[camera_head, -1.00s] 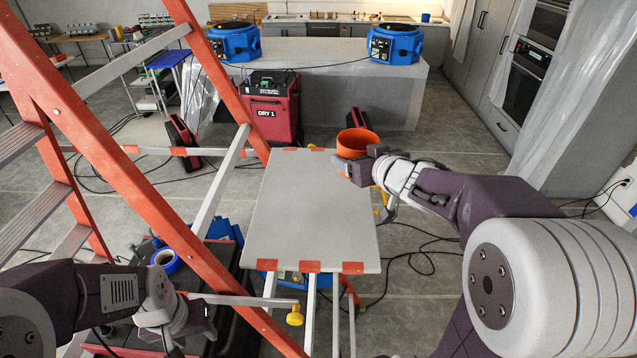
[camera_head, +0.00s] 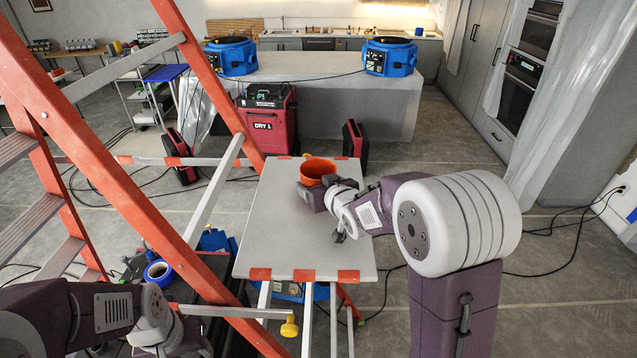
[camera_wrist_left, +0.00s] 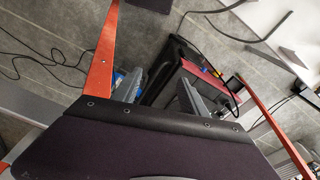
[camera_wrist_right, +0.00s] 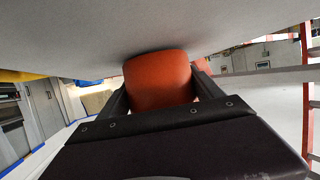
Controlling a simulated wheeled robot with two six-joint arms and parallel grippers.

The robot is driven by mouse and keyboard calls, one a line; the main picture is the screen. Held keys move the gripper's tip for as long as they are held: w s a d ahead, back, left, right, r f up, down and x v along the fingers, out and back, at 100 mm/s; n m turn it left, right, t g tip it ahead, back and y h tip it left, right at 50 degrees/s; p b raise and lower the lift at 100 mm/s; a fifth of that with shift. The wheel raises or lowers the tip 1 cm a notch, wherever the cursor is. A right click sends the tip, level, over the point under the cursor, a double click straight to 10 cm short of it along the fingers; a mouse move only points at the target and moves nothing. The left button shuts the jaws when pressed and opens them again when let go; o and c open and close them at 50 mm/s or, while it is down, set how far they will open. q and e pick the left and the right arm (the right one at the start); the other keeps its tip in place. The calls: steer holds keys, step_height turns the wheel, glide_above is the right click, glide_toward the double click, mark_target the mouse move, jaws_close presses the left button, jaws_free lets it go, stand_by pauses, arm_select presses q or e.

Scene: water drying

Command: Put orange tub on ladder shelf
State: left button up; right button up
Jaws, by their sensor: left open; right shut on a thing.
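The orange tub (camera_head: 317,169) is over the far part of the grey ladder shelf (camera_head: 300,235), a board with orange corner patches beside the orange ladder (camera_head: 120,190). My right gripper (camera_head: 311,192) is shut on the tub from the near side. In the right wrist view the tub (camera_wrist_right: 158,82) sits between the two fingers, its edge against or very close to the shelf surface (camera_wrist_right: 90,35); I cannot tell if it touches. My left gripper (camera_wrist_left: 158,90) is open and empty, low at the left near the ladder; its fingertips are unclear in the head view.
A blue tape roll (camera_head: 158,272) lies on a dark surface below the ladder. A yellow knob (camera_head: 289,327) sticks out under the shelf's near edge. A red dryer (camera_head: 268,118) stands behind. The shelf's near and middle parts are bare.

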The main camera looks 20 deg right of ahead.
steer(key=shift+w+a+f, duration=0.1)
steer(key=shift+w+a, duration=0.05)
steer(key=shift+w, duration=0.15)
steer(key=o, duration=1)
steer(key=shift+w+a+f, duration=0.1)
steer(key=o, duration=0.4)
steer(key=shift+s+d+r, duration=0.2)
steer(key=shift+s+r, duration=0.1)
steer(key=shift+s, duration=0.45)
steer(key=b+v, duration=0.2)
steer(key=v, duration=0.2)
steer(key=shift+s+r, duration=0.15)
steer(key=shift+s, duration=0.05)
steer(key=p+v, duration=0.1)
steer(key=v, duration=0.5)
steer(key=shift+s+r, duration=0.25)
steer(key=shift+s, duration=0.15)
arm_select(q)
steer(key=shift+a+f, duration=0.15)
steer(key=shift+f, duration=0.45)
